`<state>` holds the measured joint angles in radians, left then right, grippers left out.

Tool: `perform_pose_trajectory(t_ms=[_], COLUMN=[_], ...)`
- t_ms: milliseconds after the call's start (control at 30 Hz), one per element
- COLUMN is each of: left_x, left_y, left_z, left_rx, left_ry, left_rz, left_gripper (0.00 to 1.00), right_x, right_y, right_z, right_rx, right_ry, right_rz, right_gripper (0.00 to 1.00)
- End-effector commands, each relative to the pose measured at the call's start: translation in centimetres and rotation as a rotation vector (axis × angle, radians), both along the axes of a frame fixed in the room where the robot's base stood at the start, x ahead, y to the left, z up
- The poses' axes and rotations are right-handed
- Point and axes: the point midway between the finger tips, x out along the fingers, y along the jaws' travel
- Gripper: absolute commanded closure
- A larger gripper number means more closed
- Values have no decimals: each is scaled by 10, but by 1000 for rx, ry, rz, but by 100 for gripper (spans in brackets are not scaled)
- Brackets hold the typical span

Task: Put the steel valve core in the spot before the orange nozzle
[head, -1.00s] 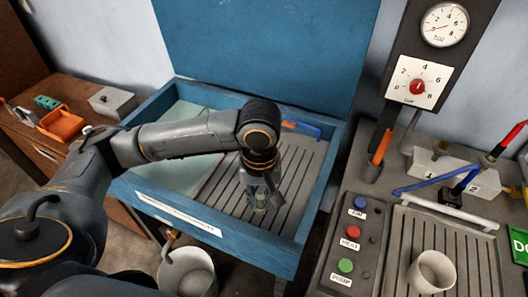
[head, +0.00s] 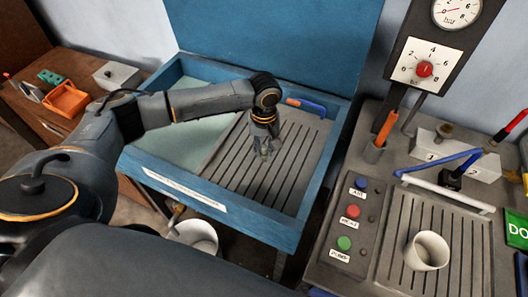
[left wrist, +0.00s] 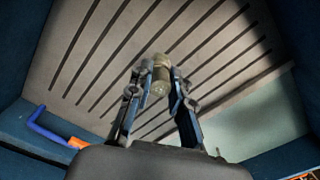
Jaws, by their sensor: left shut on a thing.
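My left gripper (head: 264,154) is over the slatted floor of the blue tray (head: 247,224). In the left wrist view its fingers (left wrist: 155,95) are shut on a small cylinder (left wrist: 161,76) with a dull brass-grey tint. I cannot tell for sure that this is the steel valve core. Its far end is over the slats; I cannot tell whether it touches them. An orange rod-like part (head: 386,127), possibly the orange nozzle, stands in a grey holder on the right bench. A blue bent tube with an orange end (head: 309,106) lies at the tray's back right. My right gripper is out of view.
On the right bench are a block marked 1 and 2 (head: 478,166), a small knob-like piece (head: 444,131) on it, a white cup (head: 427,250) and coloured buttons (head: 350,213). A bucket (head: 196,236) stands below the tray. An orange bin (head: 66,99) is at left.

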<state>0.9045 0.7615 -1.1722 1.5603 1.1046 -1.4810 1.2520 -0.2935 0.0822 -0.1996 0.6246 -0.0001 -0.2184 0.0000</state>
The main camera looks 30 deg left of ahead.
Motion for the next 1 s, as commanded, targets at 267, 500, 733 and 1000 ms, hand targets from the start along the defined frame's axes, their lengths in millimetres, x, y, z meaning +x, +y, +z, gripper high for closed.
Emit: perform_pose_trajectory(t_ms=[267, 500, 733, 1000], left_x=[4, 4, 4, 4], left_y=[3, 2, 2, 2], left_z=[-31, -36, -39, -39], left_rx=[1, 1, 0, 1], left_ry=[1, -1, 0, 1], left_rz=[1, 0, 0, 0], left_gripper=[100, 100, 68, 58], right_x=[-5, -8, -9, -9], right_y=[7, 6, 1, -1], right_z=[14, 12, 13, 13], right_rx=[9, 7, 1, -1], right_ry=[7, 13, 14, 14], right_rz=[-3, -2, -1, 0], right_gripper=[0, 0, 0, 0])
